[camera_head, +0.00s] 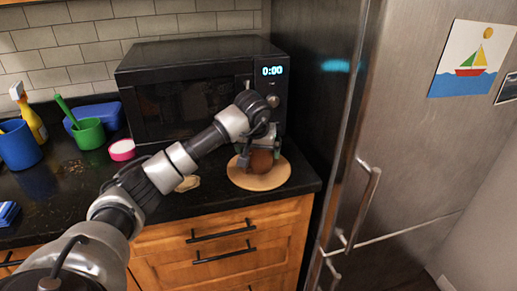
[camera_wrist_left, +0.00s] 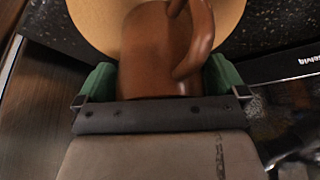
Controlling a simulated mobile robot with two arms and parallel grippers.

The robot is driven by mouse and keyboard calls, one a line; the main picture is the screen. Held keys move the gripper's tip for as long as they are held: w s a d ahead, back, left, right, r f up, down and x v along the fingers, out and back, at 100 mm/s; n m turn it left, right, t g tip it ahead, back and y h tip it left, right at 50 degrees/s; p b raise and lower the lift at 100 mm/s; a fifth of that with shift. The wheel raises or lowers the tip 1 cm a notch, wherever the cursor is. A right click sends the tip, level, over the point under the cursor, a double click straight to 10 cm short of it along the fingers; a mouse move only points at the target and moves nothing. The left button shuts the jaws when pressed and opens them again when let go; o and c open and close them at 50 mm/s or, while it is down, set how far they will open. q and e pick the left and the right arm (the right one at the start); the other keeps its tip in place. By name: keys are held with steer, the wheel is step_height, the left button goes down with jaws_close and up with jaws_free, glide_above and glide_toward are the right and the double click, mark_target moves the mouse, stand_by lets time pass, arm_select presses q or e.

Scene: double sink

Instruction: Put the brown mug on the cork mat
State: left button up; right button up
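The brown mug (camera_head: 262,162) is between the fingers of my left gripper (camera_head: 259,158), at the round cork mat (camera_head: 245,181) on the dark counter. In the left wrist view the mug (camera_wrist_left: 150,50) fills the space between the green finger pads of the left gripper (camera_wrist_left: 160,85), with its handle toward the upper right. The cork mat (camera_wrist_left: 90,20) lies behind the mug in that view. The pads sit against both sides of the mug. I cannot tell whether the mug's base touches the mat. My right gripper is not in view.
A black microwave (camera_head: 190,95) stands right behind the mat, and a steel fridge (camera_head: 400,130) rises to the right. A blue container (camera_head: 19,146), a green cup (camera_head: 89,133) and a pink-sided bowl (camera_head: 122,150) stand at the left. The counter's front edge is close to the mat.

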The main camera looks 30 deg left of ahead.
arm_select(q)
steer(key=shift+r, duration=0.2)
steer(key=v, duration=1.2)
steer(key=shift+f, duration=0.1)
